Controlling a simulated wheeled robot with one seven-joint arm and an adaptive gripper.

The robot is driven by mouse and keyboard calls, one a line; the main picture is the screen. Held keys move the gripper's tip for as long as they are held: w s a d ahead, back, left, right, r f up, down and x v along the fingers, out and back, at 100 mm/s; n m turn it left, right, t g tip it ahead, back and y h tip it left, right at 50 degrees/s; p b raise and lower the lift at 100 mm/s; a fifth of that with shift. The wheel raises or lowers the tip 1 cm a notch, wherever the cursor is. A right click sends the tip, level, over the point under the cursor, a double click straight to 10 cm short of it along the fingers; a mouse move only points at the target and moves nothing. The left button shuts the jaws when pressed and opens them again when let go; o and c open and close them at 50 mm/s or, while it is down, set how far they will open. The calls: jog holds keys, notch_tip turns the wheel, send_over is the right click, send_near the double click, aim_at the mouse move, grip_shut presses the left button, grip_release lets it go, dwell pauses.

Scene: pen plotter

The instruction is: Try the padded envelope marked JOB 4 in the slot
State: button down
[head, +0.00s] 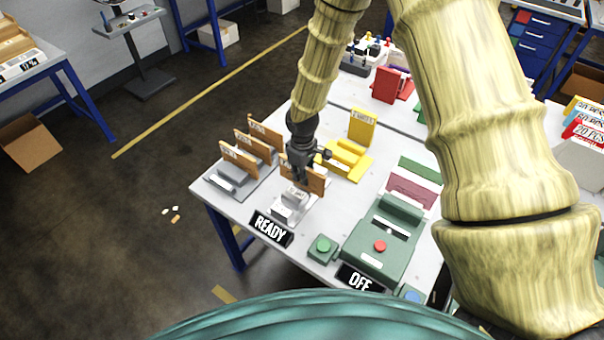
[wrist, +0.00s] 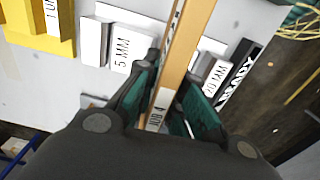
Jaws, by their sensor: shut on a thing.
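My gripper (head: 303,166) is shut on a brown padded envelope (head: 313,185), held upright. In the wrist view the envelope (wrist: 177,62) shows edge-on between the two green-lined fingers (wrist: 165,103), with a white label reading JOB 4. In the head view it stands at a pale grey slotted block (head: 290,208) on the table. In the wrist view a white block face marked 5 MM (wrist: 122,52) is left of the envelope and one marked 20 MM (wrist: 214,78) is right of it. I cannot tell how deep its lower edge sits.
A grey rack (head: 240,185) with several brown envelopes stands left. A yellow holder (head: 348,160) is behind. A READY sign (head: 270,228) lies in front. A green button box (head: 322,248), a green machine (head: 383,240) with a red button and an OFF sign (head: 360,279) are right.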

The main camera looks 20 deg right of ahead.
jog(key=shift+w+f, duration=0.75)
jog(key=shift+w, duration=0.3)
jog(key=shift+w+r, duration=0.1)
jog(key=shift+r, duration=0.2)
jog(key=shift+f, duration=0.6)
jog(key=shift+r, duration=0.15)
dwell(0.8)
jog(key=shift+r+p, duration=1.15)
jog(key=shift+r, duration=0.75)
